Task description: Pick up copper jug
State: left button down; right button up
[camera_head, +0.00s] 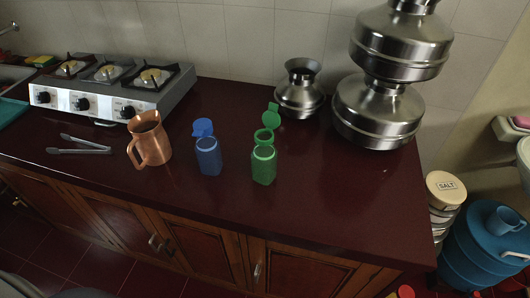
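The copper jug (153,142) stands upright on the dark red countertop (330,205), left of the middle in the head view. Its handle is on the lower left side, towards the front edge of the counter. Its open mouth faces up. Nothing covers the jug. Neither of my grippers can be made out in this view.
Metal tongs (80,147) lie left of the jug, in front of a stove (110,88). A blue bottle (208,158) and a green bottle (264,165) stand to its right with lids open. Steel pots (378,112) stand at the back right. The front right counter is clear.

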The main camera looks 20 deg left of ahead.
aim_at(151, 141)
jog(key=u, duration=1.4)
